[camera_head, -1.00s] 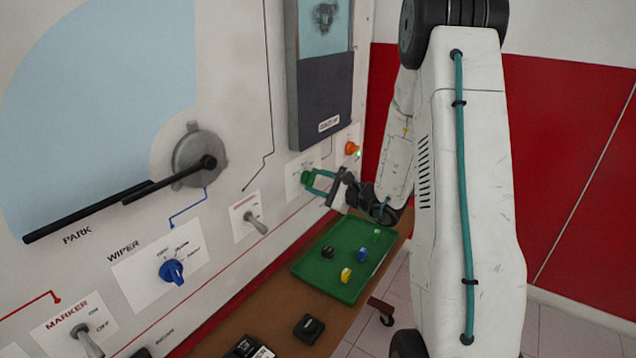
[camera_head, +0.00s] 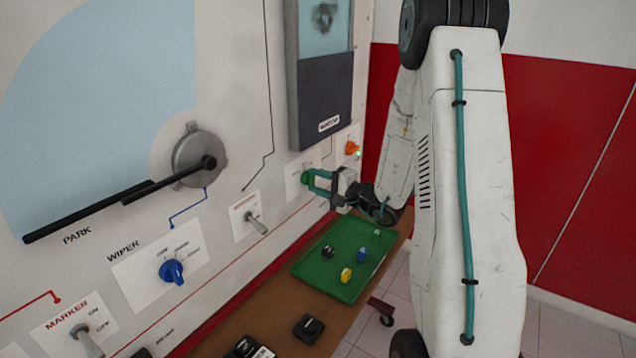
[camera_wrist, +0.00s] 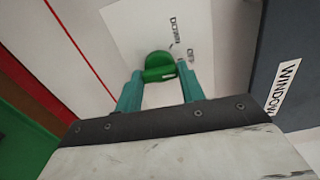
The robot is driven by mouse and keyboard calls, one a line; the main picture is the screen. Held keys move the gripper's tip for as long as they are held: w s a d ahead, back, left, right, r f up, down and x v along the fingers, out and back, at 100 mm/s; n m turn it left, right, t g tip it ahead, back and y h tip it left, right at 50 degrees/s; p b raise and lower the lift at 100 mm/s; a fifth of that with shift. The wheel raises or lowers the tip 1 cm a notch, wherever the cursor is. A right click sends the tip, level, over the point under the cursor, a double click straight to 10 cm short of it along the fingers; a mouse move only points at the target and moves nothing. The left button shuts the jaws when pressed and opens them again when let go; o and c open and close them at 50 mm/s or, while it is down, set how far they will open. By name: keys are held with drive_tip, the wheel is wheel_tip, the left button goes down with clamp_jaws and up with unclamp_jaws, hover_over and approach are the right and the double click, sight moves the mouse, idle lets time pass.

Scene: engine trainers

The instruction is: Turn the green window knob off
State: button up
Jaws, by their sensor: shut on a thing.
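The green window knob (camera_head: 307,178) sits on a white label plate on the upright panel, below the dark window unit. In the wrist view the green knob (camera_wrist: 159,67) is between the tips of my gripper's two teal fingers (camera_wrist: 160,84). My gripper (camera_head: 311,180) reaches it from the right in the head view and is shut on it. The plate shows "DOWN" and part of another word beside the knob. The knob's exact pointer setting is hard to read.
An orange knob (camera_head: 352,148) with a small green light is close to the right. The window unit (camera_head: 325,95) stands above. Below is a green tray (camera_head: 318,279) with several small knobs. A toggle switch (camera_head: 257,223) and a blue wiper knob (camera_head: 172,271) are to the left.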

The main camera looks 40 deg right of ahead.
drive_tip(key=shift+n, duration=0.4)
drive_tip(key=o, duration=1)
drive_tip(key=shift+v, duration=3.95)
